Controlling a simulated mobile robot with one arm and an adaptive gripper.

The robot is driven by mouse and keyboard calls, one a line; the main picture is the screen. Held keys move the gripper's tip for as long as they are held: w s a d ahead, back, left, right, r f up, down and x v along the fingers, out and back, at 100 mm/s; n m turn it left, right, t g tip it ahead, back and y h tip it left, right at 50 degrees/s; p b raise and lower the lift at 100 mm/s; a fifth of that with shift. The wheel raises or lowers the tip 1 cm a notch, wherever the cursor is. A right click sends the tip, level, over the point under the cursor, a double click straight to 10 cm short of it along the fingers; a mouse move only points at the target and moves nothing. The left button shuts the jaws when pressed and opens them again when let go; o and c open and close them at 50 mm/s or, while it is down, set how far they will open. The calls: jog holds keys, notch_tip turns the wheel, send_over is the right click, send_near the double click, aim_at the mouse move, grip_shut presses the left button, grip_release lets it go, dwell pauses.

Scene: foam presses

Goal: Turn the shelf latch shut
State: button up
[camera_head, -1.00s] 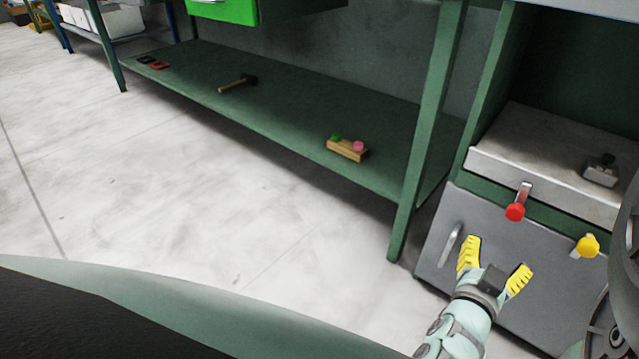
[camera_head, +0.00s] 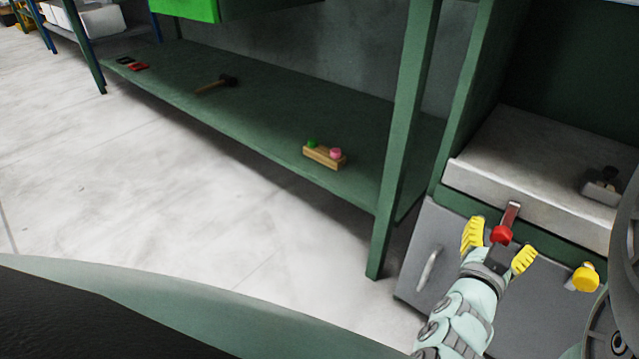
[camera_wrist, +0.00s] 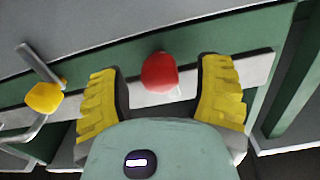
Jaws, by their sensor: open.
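A latch with a red knob (camera_head: 502,234) on a flat metal bar (camera_head: 511,213) sits at the front edge of the grey shelf (camera_head: 540,190). The bar points down and outward toward me. My gripper (camera_head: 498,247) is open in front of it, with its yellow fingers on either side of the red knob. In the wrist view the red knob (camera_wrist: 160,72) shows between the open fingers (camera_wrist: 163,90), with gaps on both sides. A second latch, with a yellow knob (camera_head: 585,278), is lower right; it also shows at left in the wrist view (camera_wrist: 43,97).
Below the shelf is a grey door (camera_head: 460,255) with a handle (camera_head: 428,269). A small grey block (camera_head: 602,185) sits on the shelf. A green bench post (camera_head: 400,150) stands left of my arm. The bench's lower shelf holds a wooden block (camera_head: 323,157) and a hammer (camera_head: 215,83).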

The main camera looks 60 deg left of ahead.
aim_at(502, 235)
jog(key=shift+o, duration=0.4)
jog(key=shift+s, duration=0.15)
grip_shut()
jog(key=shift+r+m+p, duration=0.15)
jog(key=shift+m+p, duration=0.25)
jog(key=shift+p, duration=0.1)
jog(key=shift+c, duration=0.4)
grip_release()
jog(key=shift+r, duration=4.9)
